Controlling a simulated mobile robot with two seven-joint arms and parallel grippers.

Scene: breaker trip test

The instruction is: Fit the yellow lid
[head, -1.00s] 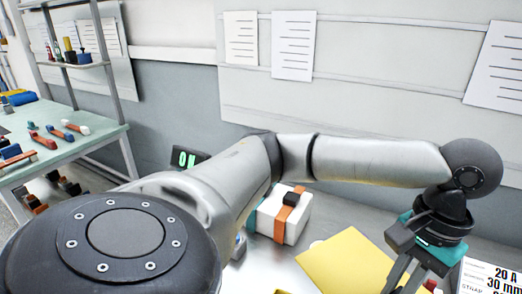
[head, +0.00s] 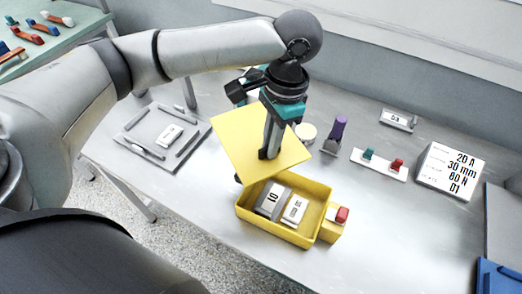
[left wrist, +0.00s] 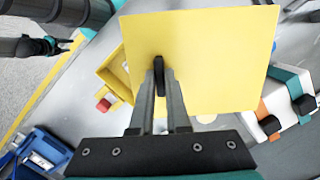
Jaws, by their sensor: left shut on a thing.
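My left gripper (head: 268,152) is shut on the yellow lid (head: 235,135), a flat square sheet. It holds the lid tilted above and behind the yellow box (head: 262,228), apart from it. The lid also shows in the left wrist view (left wrist: 205,50), where my gripper fingers (left wrist: 158,78) pinch it and it hides part of the box (left wrist: 112,75). The box is open at the top in the head view. A grey module (head: 271,200) and a white module (head: 295,209) are inside it. A dark, teal-marked arm part at the upper left of the wrist view may be my right gripper.
A red button (head: 342,215) sits at the box's right end. Behind are a purple-handled tool (head: 336,135), a strip with teal and red knobs (head: 378,165) and a sign (head: 450,172). A grey tray (head: 155,145) is at left.

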